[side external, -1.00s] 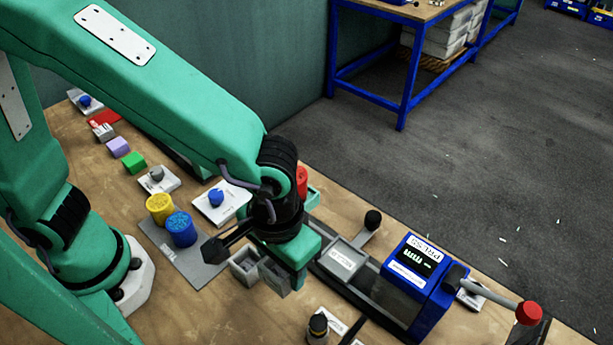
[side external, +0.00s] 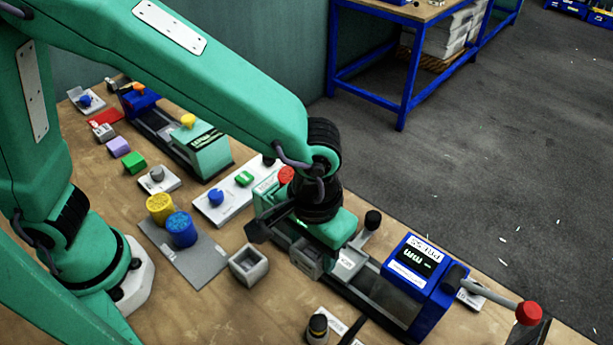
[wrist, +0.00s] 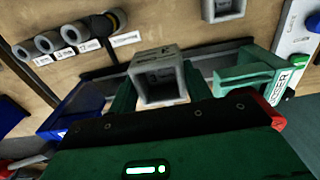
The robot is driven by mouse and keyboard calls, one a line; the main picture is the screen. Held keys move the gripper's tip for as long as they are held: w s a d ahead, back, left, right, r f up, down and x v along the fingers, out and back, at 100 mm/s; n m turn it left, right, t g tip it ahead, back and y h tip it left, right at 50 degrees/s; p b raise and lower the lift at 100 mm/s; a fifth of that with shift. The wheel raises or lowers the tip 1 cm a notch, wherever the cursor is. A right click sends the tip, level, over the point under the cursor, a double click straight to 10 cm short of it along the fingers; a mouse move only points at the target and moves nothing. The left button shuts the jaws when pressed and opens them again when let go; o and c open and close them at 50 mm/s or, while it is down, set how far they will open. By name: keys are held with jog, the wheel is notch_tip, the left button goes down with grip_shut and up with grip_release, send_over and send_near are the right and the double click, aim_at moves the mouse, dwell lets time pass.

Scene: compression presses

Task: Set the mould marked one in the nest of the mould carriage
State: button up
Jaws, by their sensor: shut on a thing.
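My gripper (side external: 322,246) is shut on a grey, square, open-topped mould (side external: 306,262). In the wrist view the mould (wrist: 160,80) sits between the two green fingers (wrist: 158,92); marking on its rim is too small to read. The mould carriage (side external: 349,262) lies on the rails beside the blue press, just right of the held mould in the side view. My gripper partly covers it, and I cannot tell whether the mould touches it. A second grey mould (side external: 249,265) stands on the bench to the left; it also shows in the wrist view (wrist: 222,8).
The blue press (side external: 415,275) has a red-knobbed lever (side external: 529,313). A black-knobbed handle (side external: 372,222) stands behind the carriage. A green device (side external: 272,196) is close behind my gripper. Blue and yellow knurled pieces (side external: 181,230) stand on a grey plate (side external: 190,268).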

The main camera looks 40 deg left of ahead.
jog(key=w+d, duration=0.1)
jog(key=w, duration=0.6)
jog(key=shift+w+f, duration=0.15)
jog(key=shift+f, duration=0.2)
jog(key=shift+f, duration=2.75)
jog(key=shift+f, duration=0.7)
dwell(0.4)
jog(key=o, duration=1.2)
jog(key=shift+r, duration=3.9)
